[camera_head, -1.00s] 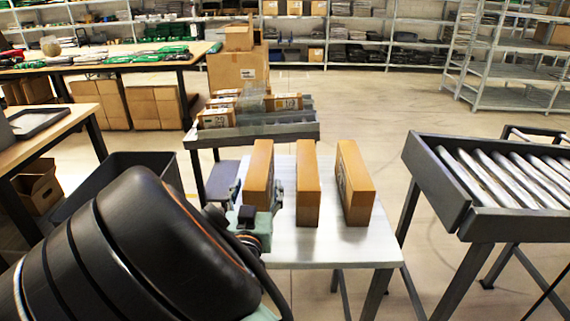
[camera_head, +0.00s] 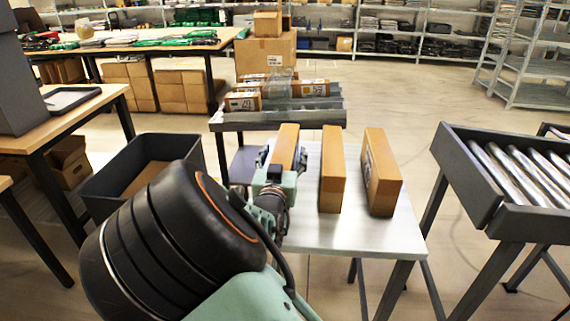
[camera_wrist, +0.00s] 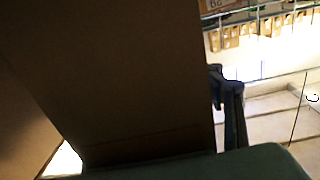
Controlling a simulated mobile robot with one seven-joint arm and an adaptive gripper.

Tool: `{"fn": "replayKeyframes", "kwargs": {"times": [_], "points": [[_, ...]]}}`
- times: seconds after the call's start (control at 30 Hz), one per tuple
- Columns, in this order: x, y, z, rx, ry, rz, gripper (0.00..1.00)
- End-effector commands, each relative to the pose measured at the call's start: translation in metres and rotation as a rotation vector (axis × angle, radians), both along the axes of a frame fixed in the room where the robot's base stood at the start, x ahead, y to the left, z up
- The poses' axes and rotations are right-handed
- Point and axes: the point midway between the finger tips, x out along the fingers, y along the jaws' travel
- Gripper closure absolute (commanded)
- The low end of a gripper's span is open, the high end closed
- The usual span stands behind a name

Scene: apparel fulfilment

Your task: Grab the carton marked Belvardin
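Three brown cartons stand upright on a pale metal table (camera_head: 375,235): a left one (camera_head: 286,146), a middle one (camera_head: 333,170) and a right one (camera_head: 381,172). No Belvardin marking is readable; print on the right carton's side is too small to read. My gripper (camera_head: 282,163) is at the left carton, with a finger on each side of it. In the wrist view this carton (camera_wrist: 120,75) fills the middle, dark and very close, with one finger (camera_wrist: 232,105) along its right edge. The other finger is hidden there, so I cannot tell whether the grip is tight.
A roller conveyor (camera_head: 500,205) stands at the right. A dark open bin (camera_head: 110,185) is left of the table. Behind is a grey rack (camera_head: 270,121) with several small boxes. The middle carton is separated from the left one by a narrow gap.

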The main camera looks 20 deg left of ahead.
Motion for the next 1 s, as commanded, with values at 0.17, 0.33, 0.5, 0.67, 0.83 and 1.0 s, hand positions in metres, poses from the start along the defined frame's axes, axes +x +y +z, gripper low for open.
{"fn": "replayKeyframes", "kwargs": {"times": [0.17, 0.33, 0.5, 0.67, 0.83, 1.0], "points": [[0.000, 0.000, 0.000, 0.000, 0.000, 0.000, 0.56], [0.000, 0.000, 0.000, 0.000, 0.000, 0.000, 0.75], [0.000, 0.000, 0.000, 0.000, 0.000, 0.000, 0.94], [0.000, 0.000, 0.002, 0.003, -0.004, 0.000, 1.00], [0.000, 0.000, 0.005, 0.004, -0.004, 0.000, 1.00], [0.000, 0.000, 0.028, 0.007, -0.006, -0.001, 1.00]]}}
